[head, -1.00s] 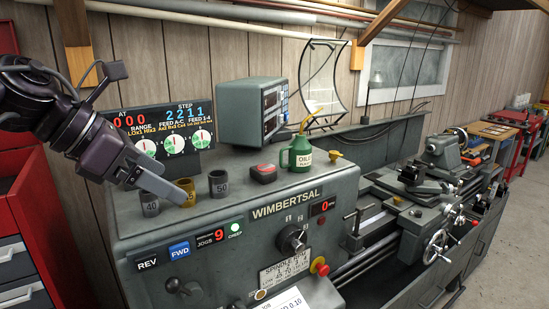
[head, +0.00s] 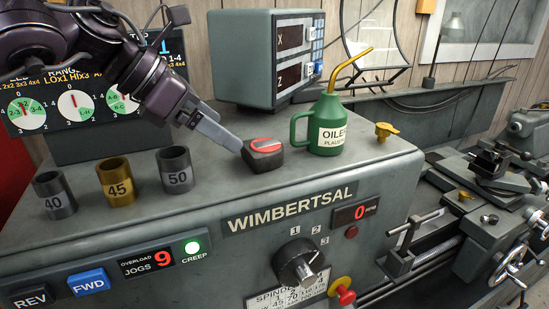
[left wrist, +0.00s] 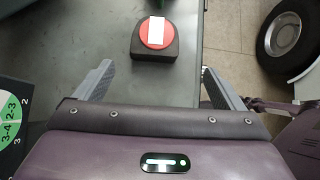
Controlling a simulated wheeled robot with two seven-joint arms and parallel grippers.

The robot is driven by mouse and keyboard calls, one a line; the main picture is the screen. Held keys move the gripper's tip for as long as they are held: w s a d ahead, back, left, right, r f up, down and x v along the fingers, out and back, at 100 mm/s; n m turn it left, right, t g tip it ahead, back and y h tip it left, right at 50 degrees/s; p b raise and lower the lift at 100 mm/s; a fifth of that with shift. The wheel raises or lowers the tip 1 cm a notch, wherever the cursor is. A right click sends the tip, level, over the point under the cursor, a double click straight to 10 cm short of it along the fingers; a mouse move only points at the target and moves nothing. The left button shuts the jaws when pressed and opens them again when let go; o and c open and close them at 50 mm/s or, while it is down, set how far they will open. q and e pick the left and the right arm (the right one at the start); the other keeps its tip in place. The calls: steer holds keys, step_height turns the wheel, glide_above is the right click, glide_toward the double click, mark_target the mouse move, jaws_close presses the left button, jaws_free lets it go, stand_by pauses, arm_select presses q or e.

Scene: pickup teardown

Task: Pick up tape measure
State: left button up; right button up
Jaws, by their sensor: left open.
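The tape measure (head: 263,154) is a small dark block with a red round top and a white label. It lies on the grey top of the lathe headstock (head: 330,182), left of the green oil can. My left gripper (head: 238,147) reaches in from the left, its fingertips at the tape measure's left side in the head view. The gripper is open and empty. My right gripper is not in view.
A green oil can (head: 322,125) with a yellow spout stands just right of the tape measure. A readout box (head: 245,60) stands behind. Cups marked 40 (head: 55,196), 45 (head: 117,182) and 50 (head: 175,170) stand to the left. A small brass fitting (head: 385,132) sits at the right.

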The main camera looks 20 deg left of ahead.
mark_target(254, 148)
arm_select(q)
steer(key=shift+w+f+b, duration=0.3)
steer(key=shift+f+b, duration=0.1)
steer(key=shift+f, duration=0.3)
steer(key=x, duration=0.1)
steer(key=p+x, duration=0.1)
steer(key=shift+w+d+f, duration=0.1)
steer(key=shift+w+d, duration=0.05)
steer(key=shift+w, duration=0.35)
steer(key=shift+w+d+f+p, duration=0.15)
steer(key=shift+d+p, duration=0.05)
steer(key=shift+p, duration=0.2)
steer(key=p+x, duration=0.2)
steer(key=x, duration=0.2)
steer(key=shift+w+d+r, duration=0.1)
steer(key=shift+r, duration=0.15)
steer(key=shift+w+d+f, duration=0.15)
steer(key=shift+w+f, duration=0.15)
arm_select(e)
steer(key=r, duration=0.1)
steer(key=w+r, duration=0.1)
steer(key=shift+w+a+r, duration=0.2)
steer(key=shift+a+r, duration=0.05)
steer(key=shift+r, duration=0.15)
arm_select(q)
steer(key=shift+s, duration=0.15)
